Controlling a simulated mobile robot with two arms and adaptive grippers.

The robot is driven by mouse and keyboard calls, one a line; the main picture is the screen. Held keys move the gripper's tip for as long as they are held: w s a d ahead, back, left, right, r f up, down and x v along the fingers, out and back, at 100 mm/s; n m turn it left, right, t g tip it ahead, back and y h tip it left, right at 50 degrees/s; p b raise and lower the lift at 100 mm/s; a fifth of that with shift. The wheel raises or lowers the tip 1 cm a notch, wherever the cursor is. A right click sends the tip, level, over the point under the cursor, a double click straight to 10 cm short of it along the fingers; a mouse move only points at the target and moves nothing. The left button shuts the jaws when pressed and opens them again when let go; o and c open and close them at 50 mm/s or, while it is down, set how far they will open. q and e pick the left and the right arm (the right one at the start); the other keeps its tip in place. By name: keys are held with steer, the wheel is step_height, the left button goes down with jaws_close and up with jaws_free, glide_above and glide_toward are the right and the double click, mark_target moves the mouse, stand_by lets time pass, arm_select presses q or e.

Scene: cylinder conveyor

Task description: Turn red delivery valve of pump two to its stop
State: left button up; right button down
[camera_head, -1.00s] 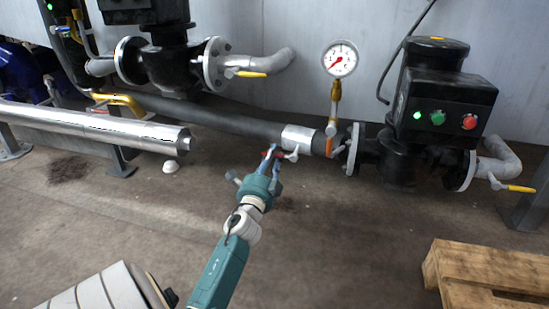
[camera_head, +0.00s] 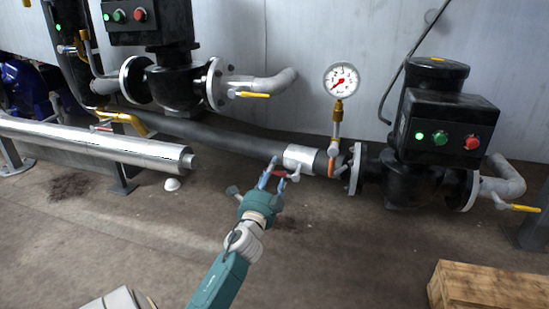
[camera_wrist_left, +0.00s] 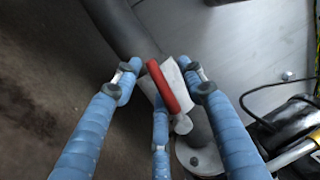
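The red valve handle (camera_head: 279,173) sits at the silver section (camera_head: 299,157) of the dark pipe, left of the right-hand pump (camera_head: 420,135). In the left wrist view, the handle is a red bar (camera_wrist_left: 168,88) lying tilted in front of a pale metal part. My left gripper (camera_head: 277,174) is at the handle. In the left wrist view, its blue fingers (camera_wrist_left: 160,80) are spread on both sides of the bar, with a third finger below it. A gap shows between the side fingertips and the bar. Whether the third finger touches it is unclear. My right gripper is not in view.
A pressure gauge (camera_head: 341,79) stands above an orange handle (camera_head: 331,167) on the pipe. Another pump (camera_head: 172,85) stands at upper left. A silver pipe (camera_head: 95,143) runs along the left. A wooden pallet (camera_head: 490,287) lies at lower right.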

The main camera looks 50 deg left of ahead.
arm_select(q)
steer(key=r, duration=0.9)
steer(key=shift+d+r, duration=0.1)
steer(key=shift+d, duration=0.1)
steer(key=shift+w, duration=0.1)
steer(key=s+d+p, duration=0.3)
steer(key=s+d, duration=0.1)
steer(key=s, duration=0.7)
steer(key=shift+s+d+f, duration=0.15)
steer(key=shift+s+f, duration=0.2)
steer(key=shift+f, duration=0.05)
